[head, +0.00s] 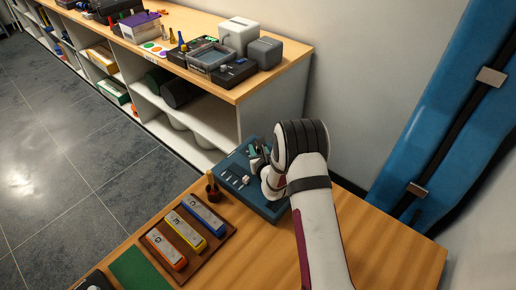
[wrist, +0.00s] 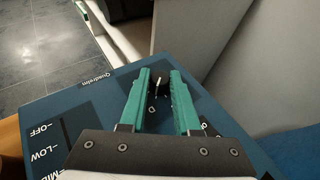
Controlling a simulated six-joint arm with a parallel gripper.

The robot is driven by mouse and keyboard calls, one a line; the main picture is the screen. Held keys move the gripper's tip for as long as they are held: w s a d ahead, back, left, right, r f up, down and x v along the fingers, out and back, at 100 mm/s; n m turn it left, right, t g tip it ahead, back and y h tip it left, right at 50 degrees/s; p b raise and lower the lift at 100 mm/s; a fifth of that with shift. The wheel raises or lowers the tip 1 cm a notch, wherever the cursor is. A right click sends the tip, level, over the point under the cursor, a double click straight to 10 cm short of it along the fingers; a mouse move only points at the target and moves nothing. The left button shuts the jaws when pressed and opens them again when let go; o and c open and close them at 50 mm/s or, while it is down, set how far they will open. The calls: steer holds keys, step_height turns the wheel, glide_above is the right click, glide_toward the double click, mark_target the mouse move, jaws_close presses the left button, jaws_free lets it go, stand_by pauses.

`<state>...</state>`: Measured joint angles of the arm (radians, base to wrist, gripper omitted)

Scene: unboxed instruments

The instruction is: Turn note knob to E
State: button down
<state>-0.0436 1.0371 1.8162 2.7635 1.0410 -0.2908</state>
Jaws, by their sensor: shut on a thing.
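The note knob (wrist: 159,76) is a small dark round knob near the far edge of a blue instrument box (head: 263,206). In the wrist view a letter D shows just below the knob, and a partly covered letter, perhaps G, shows by the right finger. A thin pale mark shows on the knob, but I cannot tell which note it points to. My gripper (wrist: 160,80) has its two teal fingers on either side of the knob, shut on it. In the head view my gripper (head: 257,157) is over the box's back part, and my wrist hides the knob.
The box carries several small pale controls at its left and OFF and LOW labels. A wooden tray (head: 219,246) with orange, yellow and blue lettered bars lies left of it. A small brown bottle-like object (head: 212,188) stands between them. A wall is close behind at right.

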stand_by(0.5)
steer(key=c, duration=0.6)
jaws_free()
steer(key=v, duration=1.5)
steer(key=shift+s+a+r, duration=0.1)
steer(key=shift+s+r, duration=0.1)
steer(key=shift+s, duration=0.15)
